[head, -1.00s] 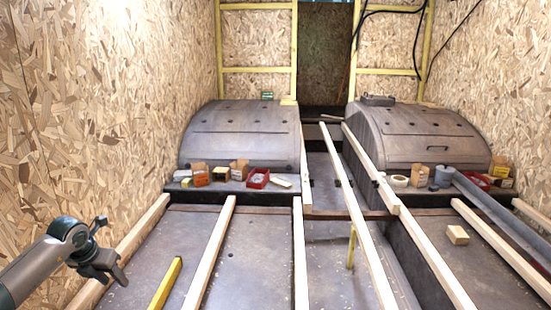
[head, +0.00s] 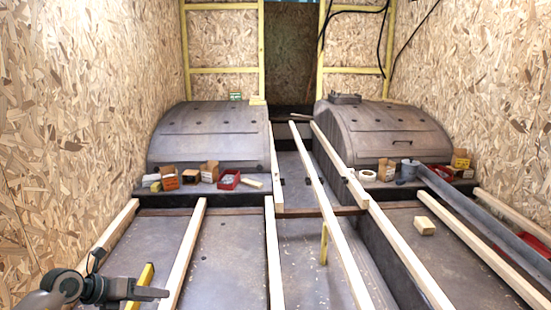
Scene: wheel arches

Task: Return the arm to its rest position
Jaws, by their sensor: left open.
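My left gripper (head: 152,292) is low at the left of the head view, its arm coming in from the bottom left corner. Its fingers point right and it is open, with nothing seen between them. It shows in front of a yellow bar (head: 146,272) and beside a pale wooden batten (head: 184,256); I cannot tell how far above the floor it is. My right arm and gripper are not in view.
Long battens (head: 328,214) run along the grey floor (head: 226,262). Two wheel arches, left (head: 210,138) and right (head: 385,135), stand behind. Small boxes and a red tray (head: 229,180) sit before them. A wood block (head: 424,225) lies at right. A chipboard wall (head: 60,140) rises at left.

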